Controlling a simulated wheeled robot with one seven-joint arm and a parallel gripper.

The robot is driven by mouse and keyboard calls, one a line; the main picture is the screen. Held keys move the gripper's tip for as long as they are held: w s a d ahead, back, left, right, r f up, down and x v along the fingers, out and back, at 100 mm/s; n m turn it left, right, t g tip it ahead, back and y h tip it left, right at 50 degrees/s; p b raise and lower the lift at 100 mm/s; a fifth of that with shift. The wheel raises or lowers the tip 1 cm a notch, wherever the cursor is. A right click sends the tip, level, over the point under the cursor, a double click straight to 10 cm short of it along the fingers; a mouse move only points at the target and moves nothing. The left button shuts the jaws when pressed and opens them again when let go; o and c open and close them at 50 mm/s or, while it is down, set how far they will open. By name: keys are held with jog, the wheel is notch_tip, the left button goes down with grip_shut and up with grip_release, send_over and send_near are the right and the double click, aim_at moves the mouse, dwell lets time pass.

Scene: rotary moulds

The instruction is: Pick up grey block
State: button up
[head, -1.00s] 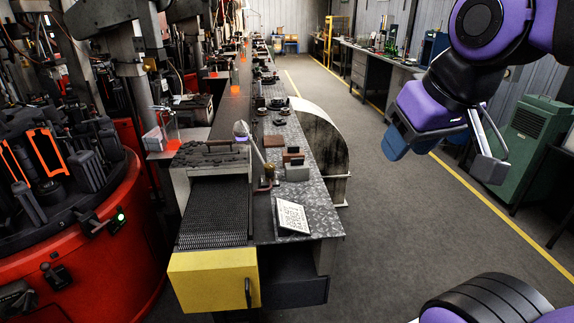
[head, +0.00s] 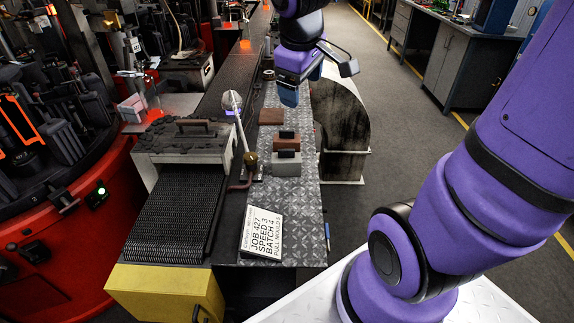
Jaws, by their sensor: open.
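A grey block (head: 286,164) with a dark piece at its top stands on the metal-plated bench strip (head: 306,205), in front of a brown block (head: 279,144) with a similar dark piece. The two look close together; I cannot tell whether they touch. My gripper (head: 318,84) is open and empty. It hangs above the bench, farther back than the grey block and slightly right of it in the picture, clear of it.
A flat brown block (head: 271,117) lies farther back. A lamp on a thin stalk (head: 241,122) rises left of the blocks. A white job sign (head: 260,232) lies in front. A curved dark housing (head: 341,115) stands right of the bench. A mesh conveyor (head: 175,218) runs along the left.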

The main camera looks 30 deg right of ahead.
jog(key=w+d+f+n+g, duration=0.1)
jog(key=w+d+f+n, duration=0.15)
jog(key=w+f, duration=0.5)
jog(key=n+g+y, duration=0.1)
jog(key=n+y, duration=0.1)
jog(key=n, duration=0.2)
send_over(286, 157)
jog(key=f, duration=1)
jog(key=shift+w+d, duration=0.15)
jog(key=shift+w, duration=0.2)
jog(key=shift+f, duration=0.55)
jog(key=shift+n, duration=0.25)
notch_tip(286, 157, down, 4)
jog(key=shift+f, duration=0.25)
jog(key=shift+s+f, duration=0.1)
jog(key=shift+f, duration=2.7)
jog(key=c, duration=1.5)
jog(key=shift+r, duration=0.15)
